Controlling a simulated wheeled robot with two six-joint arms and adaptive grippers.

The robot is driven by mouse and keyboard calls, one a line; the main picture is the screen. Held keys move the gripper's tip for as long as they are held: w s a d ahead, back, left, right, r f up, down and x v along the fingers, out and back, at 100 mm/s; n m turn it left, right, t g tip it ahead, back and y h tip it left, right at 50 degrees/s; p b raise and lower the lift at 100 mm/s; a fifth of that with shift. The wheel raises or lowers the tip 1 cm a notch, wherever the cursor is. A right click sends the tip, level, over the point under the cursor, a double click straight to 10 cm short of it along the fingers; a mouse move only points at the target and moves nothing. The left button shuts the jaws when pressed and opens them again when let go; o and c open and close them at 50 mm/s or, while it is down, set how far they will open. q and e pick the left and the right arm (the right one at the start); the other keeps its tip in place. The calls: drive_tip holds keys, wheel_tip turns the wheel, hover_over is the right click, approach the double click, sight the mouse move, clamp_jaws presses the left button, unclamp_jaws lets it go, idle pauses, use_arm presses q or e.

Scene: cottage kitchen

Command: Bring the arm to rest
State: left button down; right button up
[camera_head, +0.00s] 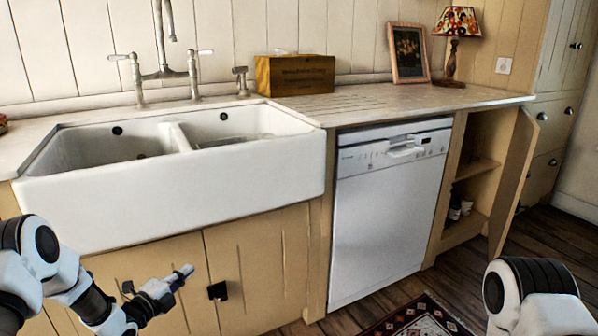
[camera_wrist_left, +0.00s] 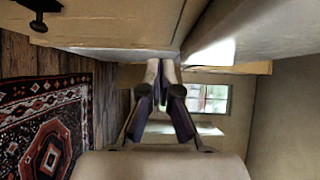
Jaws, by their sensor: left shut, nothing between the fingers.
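My left gripper (camera_head: 182,274) is in front of the cupboard doors under the sink, at the lower left of the head view. Its fingers are shut with nothing between them. In the left wrist view the fingertips (camera_wrist_left: 164,72) meet at the middle of the picture. My left arm comes in from the lower left and bends at an elbow. Part of my right arm (camera_head: 536,296) shows at the lower right; its gripper is out of view.
A white double sink (camera_head: 170,205) stands above the cupboard doors (camera_head: 262,262). A white dishwasher (camera_head: 385,220) is to its right. A cabinet door (camera_head: 515,185) stands open at the right. A patterned rug (camera_head: 420,318) lies on the wooden floor.

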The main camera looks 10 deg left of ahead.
use_arm(q)
drive_tip(key=s+d+f+n+g+y, duration=0.2)
drive_tip(key=s+d+f+n+g, duration=0.5)
drive_tip(key=s+d+f, duration=0.9)
drive_tip(key=s+a+f+n+g+y, duration=0.1)
drive_tip(key=s+f+n+g, duration=0.15)
drive_tip(key=s, duration=0.55)
drive_tip(key=s+a+f+n+g+y, duration=0.1)
drive_tip(key=s+n+g, duration=0.25)
drive_tip(key=s, duration=0.45)
drive_tip(key=s+a+f+n+g+y, duration=0.15)
drive_tip(key=s+n, duration=0.25)
drive_tip(key=s, duration=0.4)
drive_tip(key=s+a+n+g, duration=0.1)
drive_tip(key=s+n+g, duration=0.1)
drive_tip(key=s+n, duration=0.25)
wheel_tip(320, 180, up, 27)
drive_tip(key=w+p, duration=0.1)
drive_tip(key=p, duration=2.6)
drive_tip(key=shift+w+f+n, duration=0.2)
drive_tip(key=shift+n, duration=0.15)
drive_tip(key=shift+a, duration=0.1)
